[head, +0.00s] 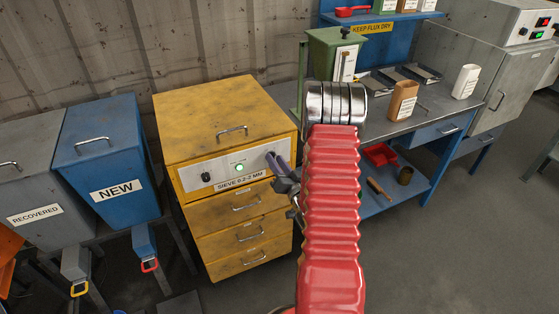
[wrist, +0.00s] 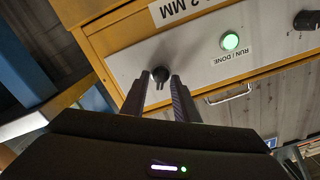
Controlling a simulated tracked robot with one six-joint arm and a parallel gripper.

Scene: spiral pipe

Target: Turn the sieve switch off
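The yellow sieve cabinet (head: 225,120) stands left of centre in the head view, with a pale control panel on its front. The panel bears a small black knob (head: 206,177) at left and a lit green lamp (head: 239,168) in the middle. In the wrist view the lamp (wrist: 230,41) is labelled RUN / DONE. My gripper (wrist: 162,78) is open around or just short of this knob. I cannot tell whether it touches.
A blue NEW bin (head: 105,160) and a grey RECOVERED bin (head: 35,200) stand left of the cabinet. A workbench (head: 425,125) with bottles and trays is at right. A handle (wrist: 229,94) lies close to the panel in the wrist view.

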